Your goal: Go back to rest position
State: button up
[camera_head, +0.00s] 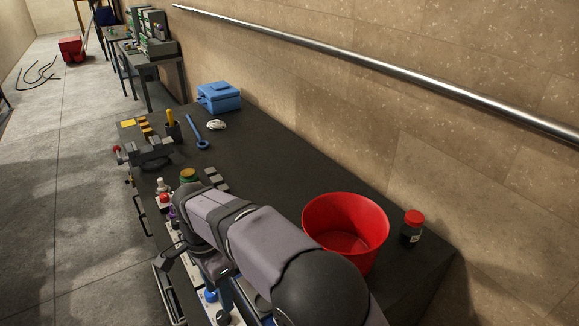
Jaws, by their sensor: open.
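My arm reaches from the lower right over the dark workbench (270,165), with its grey-purple link running up and left and folding back down. My gripper (171,260) shows only in part, as a dark piece left of the folded arm at the bench's front edge. It is open, and I see nothing held in it. The arm hides much of the gripper and the bench beneath.
A red bucket (345,222) and red-capped jar (412,227) stand right of my arm. Beyond it are a blue toolbox (219,97), a blue wrench (196,132) and a dark pen cup (173,131). A metal rail (380,71) runs along the wall. The bench's middle is clear.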

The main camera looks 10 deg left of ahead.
jog(key=w+d+f+n, duration=0.1)
jog(key=w+d, duration=0.1)
jog(key=d, duration=0.6)
jog(key=w+d+f+n+t, duration=0.1)
jog(key=w+d, duration=0.1)
jog(key=d, duration=0.7)
jog(key=w+d+f+n+y, duration=0.1)
jog(key=w+d+n, duration=0.1)
jog(key=d, duration=0.6)
jog(key=shift+w+d+f+t, duration=0.2)
jog(key=shift+w+f+t, duration=0.05)
jog(key=shift+w+t, duration=0.05)
jog(key=shift+n+t, duration=0.4)
jog(key=shift+n, duration=0.3)
jog(key=d, duration=0.2)
jog(key=s+d+f, duration=0.1)
jog(key=d, duration=0.1)
jog(key=s+d, duration=0.1)
jog(key=d, duration=0.2)
jog(key=shift+s+f, duration=0.2)
jog(key=s+d+n+g, duration=0.1)
jog(key=s+d+g, duration=0.1)
jog(key=s+d, duration=0.5)
jog(key=s, duration=0.5)
jog(key=shift+r+n+h, duration=0.25)
jog(key=shift+n+h, duration=0.05)
jog(key=shift+n, duration=0.1)
jog(key=shift+r, duration=0.1)
